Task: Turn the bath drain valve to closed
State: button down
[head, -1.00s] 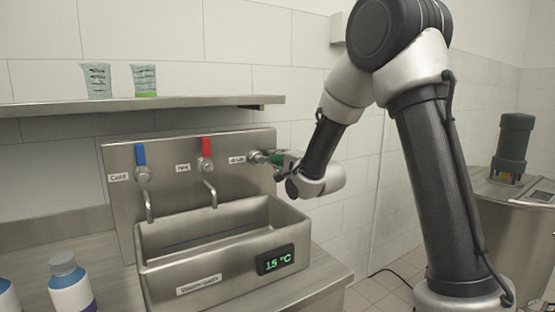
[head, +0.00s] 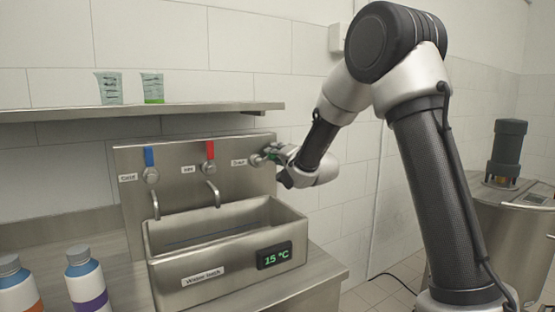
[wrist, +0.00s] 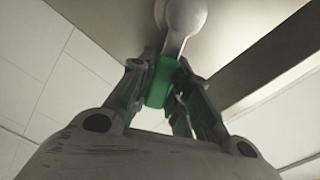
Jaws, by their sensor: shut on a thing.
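The bath drain valve has a round metal hub (head: 257,160) at the right end of the steel back panel, beside a small label. Its green handle (wrist: 162,80) runs from the hub into my gripper (wrist: 165,66). My gripper is shut on this handle, with fingers on both sides of it. In the head view my gripper (head: 275,155) is just right of the hub and hides most of the handle. The handle seems to point right and slightly up there. The steel bath (head: 225,232) is below the panel, with a display reading 15 °C.
The blue cold lever (head: 149,157) and red lever (head: 210,150) stand upright to the left, above two spouts. A shelf (head: 130,109) with two beakers is overhead. Two bottles (head: 88,285) stand at front left. A steel vessel (head: 510,220) is at right.

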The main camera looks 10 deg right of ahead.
jog(key=n, duration=0.1)
jog(key=a+r+n, duration=0.1)
jog(key=n, duration=0.1)
jog(key=shift+s+a+r+n, duration=0.15)
jog(key=shift+s+r+n, duration=0.15)
jog(key=shift+n, duration=0.1)
jog(key=n, duration=0.1)
jog(key=a+n, duration=0.1)
jog(key=shift+s+r+n, duration=0.1)
jog(key=shift+r+n, duration=0.3)
jog(key=n, duration=0.1)
jog(key=a+n, duration=0.1)
jog(key=n, duration=0.1)
jog(key=shift+s+a+r, duration=0.3)
jog(key=shift+a, duration=0.05)
jog(key=shift+s+a+n, duration=0.1)
jog(key=shift+a+n, duration=0.25)
jog(key=shift+n, duration=0.35)
jog(key=shift+s+a+n, duration=0.1)
jog(key=shift+a+n, duration=0.2)
jog(key=shift+n, duration=0.4)
jog(key=c, duration=1.3)
grip_release()
jog(key=shift+r, duration=0.1)
jog(key=shift+s, duration=0.1)
jog(key=v, duration=1.2)
